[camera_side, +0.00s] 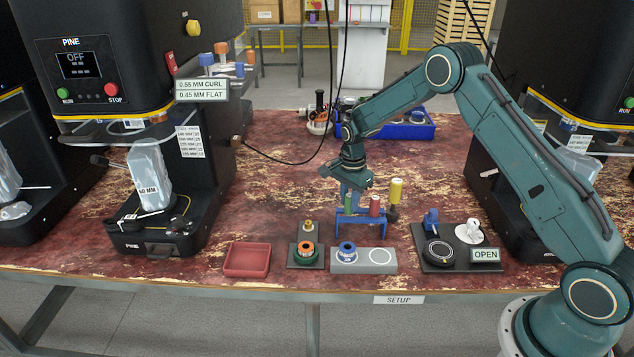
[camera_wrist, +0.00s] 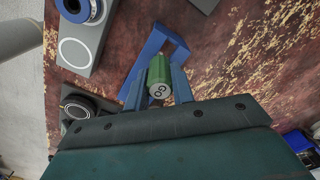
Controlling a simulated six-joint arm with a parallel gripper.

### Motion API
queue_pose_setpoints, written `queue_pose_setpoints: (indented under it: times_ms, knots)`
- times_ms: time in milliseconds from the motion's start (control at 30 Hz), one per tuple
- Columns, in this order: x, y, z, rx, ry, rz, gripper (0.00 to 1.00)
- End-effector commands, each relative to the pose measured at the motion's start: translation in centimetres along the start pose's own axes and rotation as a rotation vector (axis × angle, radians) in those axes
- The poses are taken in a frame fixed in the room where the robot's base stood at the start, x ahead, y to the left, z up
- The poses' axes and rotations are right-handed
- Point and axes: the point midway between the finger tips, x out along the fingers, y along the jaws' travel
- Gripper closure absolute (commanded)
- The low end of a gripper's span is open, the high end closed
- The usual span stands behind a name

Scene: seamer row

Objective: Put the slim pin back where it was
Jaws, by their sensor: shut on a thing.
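My gripper (camera_side: 350,192) is over the left end of a small blue rack (camera_side: 362,226). It is shut on a green-handled pin (camera_side: 348,204). In the wrist view the green handle (camera_wrist: 159,70), its end marked "GO", lies between the two fingers of my gripper (camera_wrist: 168,82), and part of the blue rack (camera_wrist: 141,62) shows beside it. I cannot tell whether the pin's lower end is in the rack. A red-handled pin (camera_side: 375,205) stands at the rack's right part. The pins' shafts are hidden, so their thickness cannot be compared.
A yellow-topped piece (camera_side: 396,190) stands close behind the rack's right end. In front are a grey block (camera_side: 378,258) with a blue-and-white ring, a dark fixture with an "OPEN" sign (camera_side: 485,255) and a red tray (camera_side: 247,259). Bare table lies left of the rack.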

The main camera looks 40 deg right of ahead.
Motion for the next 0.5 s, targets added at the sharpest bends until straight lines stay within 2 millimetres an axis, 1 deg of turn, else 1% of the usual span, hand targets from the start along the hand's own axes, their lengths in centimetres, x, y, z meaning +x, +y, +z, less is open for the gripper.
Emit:
queue_pose_setpoints:
  times_ms: [200,500]
  knots:
    - [-0.01,-0.01,0.00,0.000,0.000,0.000,0.96]
    - [0.62,-0.01,0.00,0.000,0.000,0.000,0.96]
